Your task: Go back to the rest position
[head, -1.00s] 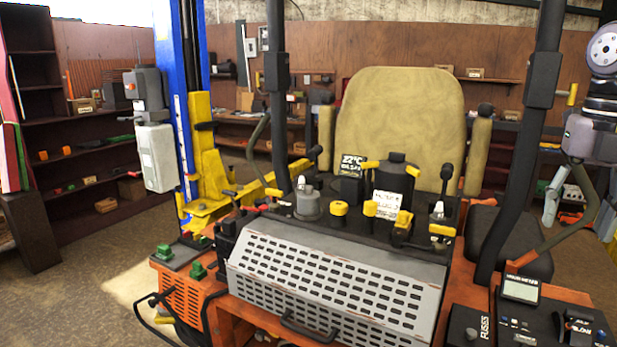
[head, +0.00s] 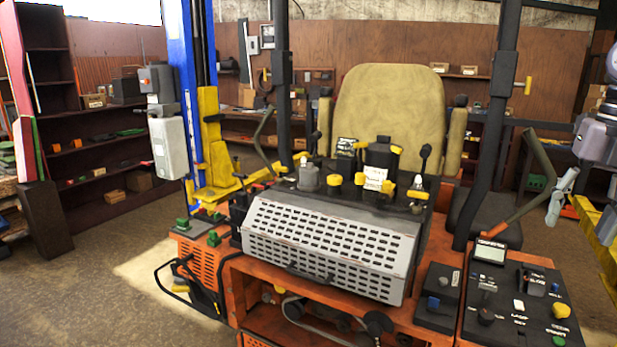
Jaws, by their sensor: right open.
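The orange mower (head: 395,320) with its tan seat (head: 390,115) and slotted grey cover (head: 330,245) fills the middle of the head view. My right gripper (head: 584,210) hangs at the right edge, below its grey arm link. Part of the gripper and arm is cut off by the frame. My left gripper is not in view.
A blue lift post (head: 180,60) with a yellow carriage (head: 215,150) and grey control box (head: 170,148) stands left of the mower. Dark shelves (head: 95,125) line the left wall. Black upright bars rise from the mower. Open floor (head: 110,270) lies at left front.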

